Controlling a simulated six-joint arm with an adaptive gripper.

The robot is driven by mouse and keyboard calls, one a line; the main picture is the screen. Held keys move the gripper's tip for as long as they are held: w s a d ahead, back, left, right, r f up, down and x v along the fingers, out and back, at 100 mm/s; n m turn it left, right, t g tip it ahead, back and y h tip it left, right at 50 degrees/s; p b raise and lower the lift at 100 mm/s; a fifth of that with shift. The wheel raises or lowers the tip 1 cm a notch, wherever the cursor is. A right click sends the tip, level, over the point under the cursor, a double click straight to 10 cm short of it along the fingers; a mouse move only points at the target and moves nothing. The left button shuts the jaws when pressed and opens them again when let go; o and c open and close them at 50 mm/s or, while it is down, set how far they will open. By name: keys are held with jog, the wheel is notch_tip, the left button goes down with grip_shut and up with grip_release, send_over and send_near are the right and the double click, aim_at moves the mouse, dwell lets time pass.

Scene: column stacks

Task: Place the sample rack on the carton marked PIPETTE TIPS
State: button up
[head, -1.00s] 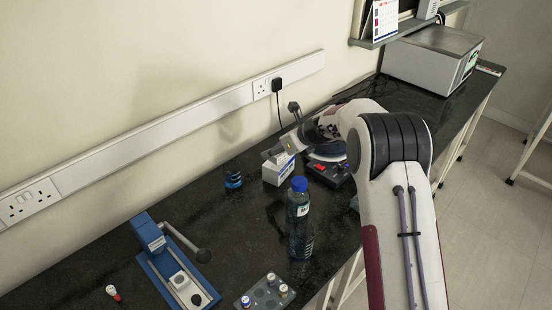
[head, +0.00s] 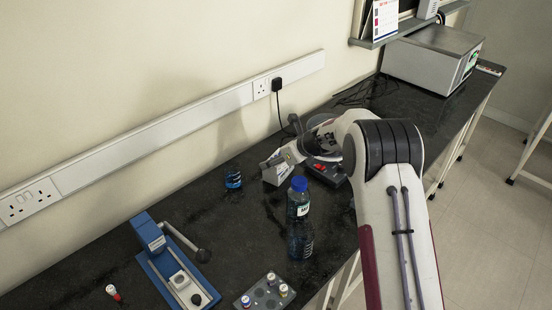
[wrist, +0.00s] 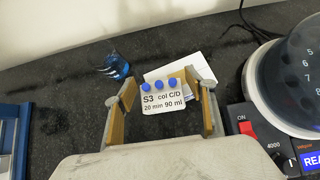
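A small white block (wrist: 163,101) with blue round tops and a label reading "S3 col C/D 20 min 90 ml" sits between my fingertips in the wrist view; it looks like the sample rack. My gripper (wrist: 162,90) has its tan-padded fingers spread on either side of it, and I cannot tell whether they press on it. A white carton (wrist: 203,66) lies just behind and below the block, its marking mostly hidden. The carton also shows in the head view (head: 275,175), under my gripper (head: 276,158). Whether the block touches the carton is unclear.
A stirrer with a red switch (wrist: 248,129) stands close on the right. A blue item (wrist: 117,67) is at left. A blue-capped bottle (head: 299,211) stands in front of the carton. A grey vial tray (head: 268,300) and blue press (head: 150,236) are nearer.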

jog(key=shift+r, duration=0.1)
dwell(0.3)
jog(key=shift+s+d+r, duration=0.25)
jog(key=shift+d+r, duration=0.05)
jog(key=shift+r, duration=0.2)
jog(key=v, duration=1)
jog(key=shift+s+d+r, duration=0.2)
jog(key=shift+s+r, duration=0.05)
jog(key=shift+r, duration=0.05)
dwell(0.4)
